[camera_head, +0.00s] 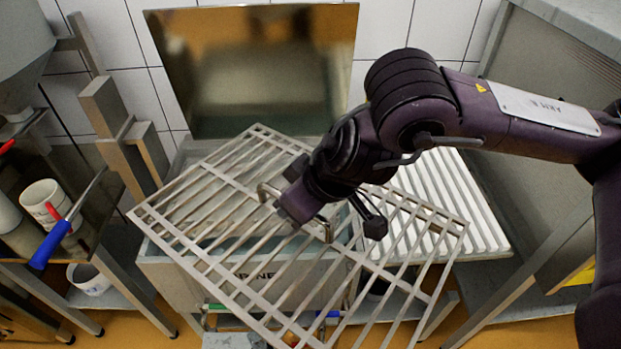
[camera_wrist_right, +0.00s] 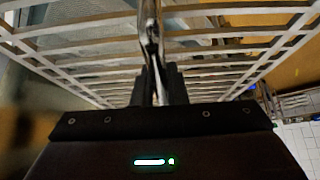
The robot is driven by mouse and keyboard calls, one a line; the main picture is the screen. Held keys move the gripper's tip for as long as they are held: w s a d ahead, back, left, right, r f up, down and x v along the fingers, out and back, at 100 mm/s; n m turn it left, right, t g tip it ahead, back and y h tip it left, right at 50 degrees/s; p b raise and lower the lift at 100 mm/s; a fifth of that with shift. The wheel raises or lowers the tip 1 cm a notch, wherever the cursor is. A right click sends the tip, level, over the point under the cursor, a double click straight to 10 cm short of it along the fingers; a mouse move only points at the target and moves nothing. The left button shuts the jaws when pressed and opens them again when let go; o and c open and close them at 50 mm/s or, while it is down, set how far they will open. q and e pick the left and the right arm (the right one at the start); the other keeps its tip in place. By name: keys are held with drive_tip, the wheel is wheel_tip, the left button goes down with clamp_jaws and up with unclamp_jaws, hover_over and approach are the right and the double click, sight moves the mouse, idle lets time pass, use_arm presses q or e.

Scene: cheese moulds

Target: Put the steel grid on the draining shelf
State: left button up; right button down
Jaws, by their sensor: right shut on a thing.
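The steel grid (camera_head: 195,167) is a large rectangular frame of thin bars, held slanted over the sink basin in the head view. Its bars also fill the upper part of the right wrist view (camera_wrist_right: 90,73). My right gripper (camera_head: 298,208) is shut on the grid's raised handle near its middle; the fingers (camera_wrist_right: 155,75) show in the right wrist view. The white slatted draining shelf (camera_head: 462,190) lies to the right of the basin. The grid's right part overlaps it in the head view; I cannot tell whether they touch. My left gripper is out of view.
The steel basin (camera_head: 165,268) lies under the grid. A metal panel (camera_head: 240,80) stands behind it. A side shelf on the left holds a white mug (camera_head: 45,200) and a blue-handled tool (camera_head: 50,245). A steel cabinet (camera_head: 540,110) stands right of the shelf.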

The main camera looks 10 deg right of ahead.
sight(269, 209)
drive_tip(key=shift+s+a+n, duration=0.15)
drive_tip(key=shift+a+n, duration=0.15)
drive_tip(key=shift+a, duration=0.15)
drive_tip(key=shift+a+f, duration=0.15)
drive_tip(key=shift+f, duration=0.05)
drive_tip(key=w+a+f+n+g+y, duration=0.1)
drive_tip(key=w+f+n, duration=0.1)
drive_tip(key=w+a+f+n+g, duration=0.1)
drive_tip(key=w+a+f+n, duration=0.1)
drive_tip(key=shift+a+f+y, duration=0.25)
drive_tip(key=shift+y, duration=0.15)
drive_tip(key=shift+d+f+n+g, duration=0.15)
drive_tip(key=shift+n+g, duration=0.15)
drive_tip(key=shift+n, duration=0.2)
drive_tip(key=shift+s+d+n+g+y, duration=0.2)
drive_tip(key=shift+d+n+g, duration=0.4)
drive_tip(key=shift+n, duration=0.4)
drive_tip(key=shift+s+d+n+g+y, duration=0.1)
drive_tip(key=shift+s+d+n+g, duration=0.25)
drive_tip(key=shift+d+n, duration=0.5)
